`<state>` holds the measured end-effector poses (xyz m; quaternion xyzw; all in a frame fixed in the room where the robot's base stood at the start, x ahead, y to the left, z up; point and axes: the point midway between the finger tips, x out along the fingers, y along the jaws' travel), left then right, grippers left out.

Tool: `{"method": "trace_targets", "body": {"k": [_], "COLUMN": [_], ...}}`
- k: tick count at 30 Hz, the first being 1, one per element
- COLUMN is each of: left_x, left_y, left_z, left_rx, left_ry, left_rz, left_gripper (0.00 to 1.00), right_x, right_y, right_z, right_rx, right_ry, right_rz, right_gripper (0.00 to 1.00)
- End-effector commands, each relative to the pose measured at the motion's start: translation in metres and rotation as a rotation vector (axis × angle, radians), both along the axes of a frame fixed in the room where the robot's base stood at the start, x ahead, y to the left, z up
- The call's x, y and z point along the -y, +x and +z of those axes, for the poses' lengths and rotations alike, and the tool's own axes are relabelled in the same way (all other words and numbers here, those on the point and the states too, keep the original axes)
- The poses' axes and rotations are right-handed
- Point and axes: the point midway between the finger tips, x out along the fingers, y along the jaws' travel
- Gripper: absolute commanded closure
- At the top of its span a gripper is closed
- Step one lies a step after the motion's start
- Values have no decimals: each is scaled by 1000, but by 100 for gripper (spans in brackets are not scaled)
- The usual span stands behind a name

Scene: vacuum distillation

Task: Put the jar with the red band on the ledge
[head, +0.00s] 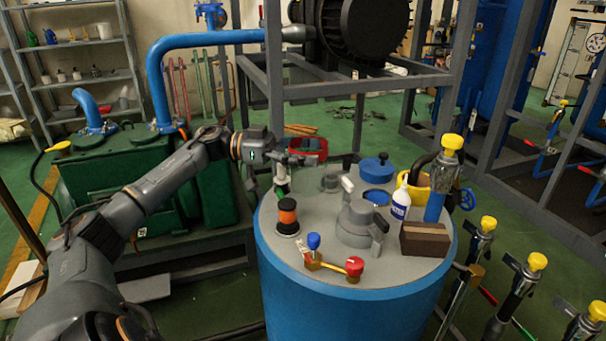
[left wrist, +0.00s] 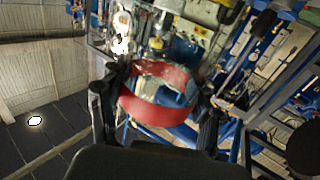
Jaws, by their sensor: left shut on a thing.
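The jar with the red band (head: 312,147) is between the fingers of my left gripper (head: 292,156), at the far left of the blue tank's top. In the left wrist view the red band (left wrist: 150,108) and the clear glass show between the two dark fingers, which are shut on the jar's sides. In the head view the jar appears raised above the back edge of the tank's grey top (head: 330,255). I cannot tell which surface is the ledge. My right gripper is in neither view.
A green-and-white bottle (head: 282,180) stands below my gripper.

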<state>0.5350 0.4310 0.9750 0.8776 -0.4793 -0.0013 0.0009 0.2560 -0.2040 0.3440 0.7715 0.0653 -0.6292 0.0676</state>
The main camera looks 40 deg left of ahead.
Motion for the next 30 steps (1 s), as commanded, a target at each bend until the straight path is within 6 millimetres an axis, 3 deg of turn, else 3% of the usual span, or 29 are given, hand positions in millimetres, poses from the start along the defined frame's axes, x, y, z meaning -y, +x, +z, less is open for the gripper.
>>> {"method": "trace_targets", "body": {"k": [9,15,27,28,30], "left_x": [-23,-21,-21,-21,-21], "left_y": [2,1,2,2,2], "left_z": [-27,-54,-58,-59,-59], "left_rx": [2,2,1,-1,0], "left_ry": [-3,-1,1,1,1], "left_rz": [2,-1,0,0,0], "left_gripper": [72,72,72,34,19], "right_x": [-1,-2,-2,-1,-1], "right_y": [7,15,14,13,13], "right_z": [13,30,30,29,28], "right_rx": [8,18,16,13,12], "right_ry": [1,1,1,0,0], "right_rz": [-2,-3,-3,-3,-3], "right_gripper": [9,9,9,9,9]}}
